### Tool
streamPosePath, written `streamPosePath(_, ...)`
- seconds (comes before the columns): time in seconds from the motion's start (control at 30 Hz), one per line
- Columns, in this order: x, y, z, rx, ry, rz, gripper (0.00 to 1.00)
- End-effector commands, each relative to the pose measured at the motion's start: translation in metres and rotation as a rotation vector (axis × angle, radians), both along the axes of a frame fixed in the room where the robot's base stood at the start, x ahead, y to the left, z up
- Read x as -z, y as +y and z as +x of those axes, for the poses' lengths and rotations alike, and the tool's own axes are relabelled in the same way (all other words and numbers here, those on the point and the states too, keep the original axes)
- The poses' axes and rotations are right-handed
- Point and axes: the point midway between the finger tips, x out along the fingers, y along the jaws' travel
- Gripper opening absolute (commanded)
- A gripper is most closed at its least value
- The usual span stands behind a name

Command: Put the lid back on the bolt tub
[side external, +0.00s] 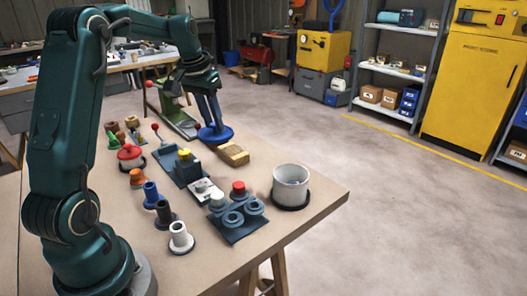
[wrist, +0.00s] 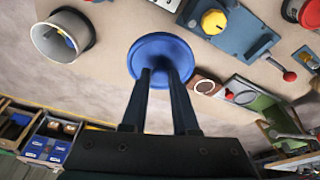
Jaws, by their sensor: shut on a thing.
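The lid is a round blue disc (side external: 215,134), toward the far edge of the bench in the side view. It also shows in the wrist view (wrist: 160,57). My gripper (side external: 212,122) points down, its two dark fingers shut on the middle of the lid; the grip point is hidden. I cannot tell whether the lid clears the bench top. The bolt tub is a white open cylinder (side external: 291,187) on a dark base near the bench's right corner. It stands upper left of the lid in the wrist view (wrist: 54,43), apart from it, with something bluish inside.
A tan block (side external: 232,154) lies between the lid and the tub area. A dark tray with round parts (side external: 238,218) stands left of the tub. A green tool with a red-knobbed lever (side external: 172,112) stands left of the lid. Bare bench surrounds the tub's right side.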

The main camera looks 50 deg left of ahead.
Motion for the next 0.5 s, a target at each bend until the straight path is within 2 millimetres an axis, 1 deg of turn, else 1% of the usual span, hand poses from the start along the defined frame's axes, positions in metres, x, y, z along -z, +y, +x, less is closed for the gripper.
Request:
streamPosePath(0.03, -0.004, -0.015, 0.016, 0.047, -0.003, 0.001, 0.00)
streamPosePath(0.07, -0.007, -0.024, 0.024, 0.075, -0.004, 0.003, 0.00)
streamPosePath(0.1, -0.010, -0.039, 0.035, 0.113, -0.005, 0.004, 0.00)
streamPosePath(0.17, -0.013, -0.061, 0.049, 0.174, -0.006, 0.006, 0.00)
streamPosePath(0.2, -0.015, -0.077, 0.058, 0.213, -0.007, 0.008, 0.00)
streamPosePath(0.3, -0.018, -0.113, 0.074, 0.304, -0.010, 0.012, 0.00)
streamPosePath(0.4, -0.018, -0.142, 0.084, 0.379, -0.016, 0.015, 0.00)
streamPosePath(0.5, -0.016, -0.162, 0.088, 0.431, -0.018, 0.017, 0.00)
